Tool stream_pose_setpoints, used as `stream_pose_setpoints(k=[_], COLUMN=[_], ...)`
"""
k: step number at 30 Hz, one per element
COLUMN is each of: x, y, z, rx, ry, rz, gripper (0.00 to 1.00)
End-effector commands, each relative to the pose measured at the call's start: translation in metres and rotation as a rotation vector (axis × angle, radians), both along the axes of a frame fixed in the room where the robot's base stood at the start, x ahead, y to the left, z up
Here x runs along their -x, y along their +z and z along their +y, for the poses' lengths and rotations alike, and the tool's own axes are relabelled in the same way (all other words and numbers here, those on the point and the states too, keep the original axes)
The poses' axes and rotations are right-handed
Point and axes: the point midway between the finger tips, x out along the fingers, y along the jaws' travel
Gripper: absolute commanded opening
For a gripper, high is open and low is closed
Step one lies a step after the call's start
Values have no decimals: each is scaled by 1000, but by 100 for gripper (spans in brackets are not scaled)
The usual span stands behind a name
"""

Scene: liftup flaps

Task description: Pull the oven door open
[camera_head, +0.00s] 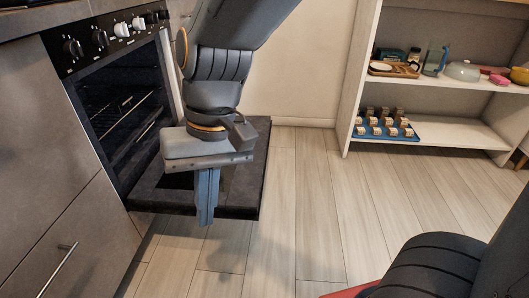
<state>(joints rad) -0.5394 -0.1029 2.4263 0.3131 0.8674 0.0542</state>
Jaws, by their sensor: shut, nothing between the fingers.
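The oven (122,105) stands at the left, with its dark cavity and racks exposed. Its door (250,170) is folded down and lies about level, reaching out from the oven's lower front. My gripper (206,222) points down at the near side of the door, its two fingers together and empty. The gripper body and arm hide part of the door and of the oven opening. I cannot tell whether the fingers touch the door edge.
Control knobs (121,30) line the oven's top front. A grey drawer with a bar handle (60,268) is at the lower left. An open shelf (440,84) with dishes and a blue tray (385,132) stands at the right. The wooden floor (330,210) between is clear.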

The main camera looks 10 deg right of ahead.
Motion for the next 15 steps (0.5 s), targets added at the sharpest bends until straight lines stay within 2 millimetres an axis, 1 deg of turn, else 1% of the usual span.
stream_pose_setpoints(k=[1, 5, 6, 8, 9, 11, 12, 14, 15], x=[-19, -64, -78, -100, -115, -137, -151, -173, -187], y=[-10, -28, -35, -46, -53, -66, -74, -89, -98], z=[-2, -6, -9, -15, -19, -28, -34, -46, -54], rx=[-4, -34, -46, -68, -83, -109, -127, -159, -182], ry=[-90, -305, -370, -468, -533, -627, -691, -787, -849], rz=[56, 189, 229, 288, 327, 384, 424, 481, 518], gripper=[0, 0, 0, 0, 0, 0, 0, 0, 0])
